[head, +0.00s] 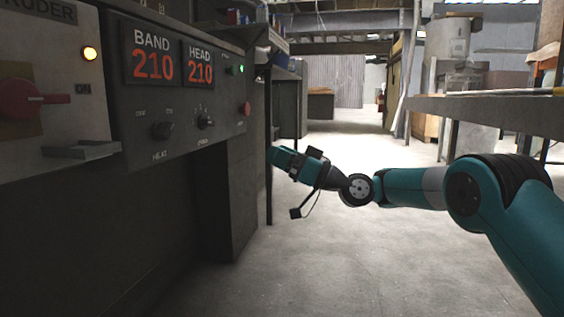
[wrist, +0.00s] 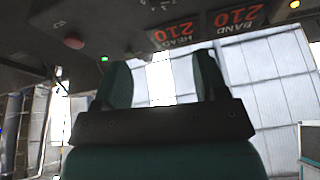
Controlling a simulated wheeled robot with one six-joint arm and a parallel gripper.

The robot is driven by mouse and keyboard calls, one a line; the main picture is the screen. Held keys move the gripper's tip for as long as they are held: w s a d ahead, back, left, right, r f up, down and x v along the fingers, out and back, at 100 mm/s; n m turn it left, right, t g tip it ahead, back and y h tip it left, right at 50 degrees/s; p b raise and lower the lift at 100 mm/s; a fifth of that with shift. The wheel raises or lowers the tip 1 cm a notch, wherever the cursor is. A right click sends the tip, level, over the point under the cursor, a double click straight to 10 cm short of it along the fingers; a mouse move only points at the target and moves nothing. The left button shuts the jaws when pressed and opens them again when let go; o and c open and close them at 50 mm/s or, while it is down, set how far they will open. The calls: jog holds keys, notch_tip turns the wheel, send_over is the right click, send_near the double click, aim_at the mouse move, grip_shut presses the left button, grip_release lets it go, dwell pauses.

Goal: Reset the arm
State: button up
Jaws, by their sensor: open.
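My gripper (head: 278,157) is at the end of my teal arm, in the middle of the head view. It points left toward the right end of the dark machine panel and looks empty. In the wrist view my gripper (wrist: 160,82) shows two teal fingers standing apart with nothing between them. The control panel (head: 185,145) of the machine is on the left. Its BAND display (head: 153,56) and HEAD display (head: 199,67) both read 210. The wrist view shows the panel upside down along the top.
The panel carries a red rotary switch (head: 28,99), a lit amber lamp (head: 90,54), black knobs (head: 205,122), a green lamp (head: 241,69) and a red button (head: 245,108). A bench (head: 490,112) stands at the right. The concrete floor (head: 330,250) is clear below my arm.

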jog(key=s+d+r+m+g+h+p, duration=0.2)
jog(key=s+r+h+p, duration=0.6)
jog(key=s+r+p, duration=0.55)
jog(key=s+d+r+m+g+h+p, duration=0.1)
jog(key=s+d+h+p, duration=0.2)
jog(key=s+d+p, duration=0.45)
jog(key=s+d+r+m+g+h+p, duration=0.2)
jog(key=s+d+h+p, duration=0.15)
jog(key=s, duration=0.75)
jog(key=s+d+r+m+g+h+p, duration=0.1)
jog(key=s+d+h+p, duration=0.2)
jog(key=s+d+p, duration=0.45)
notch_tip(320, 180, up, 37)
jog(key=a+p, duration=0.2)
jog(key=p, duration=3.2)
jog(key=shift+s+f+p, duration=0.2)
jog(key=shift+p, duration=0.2)
jog(key=shift+c, duration=0.2)
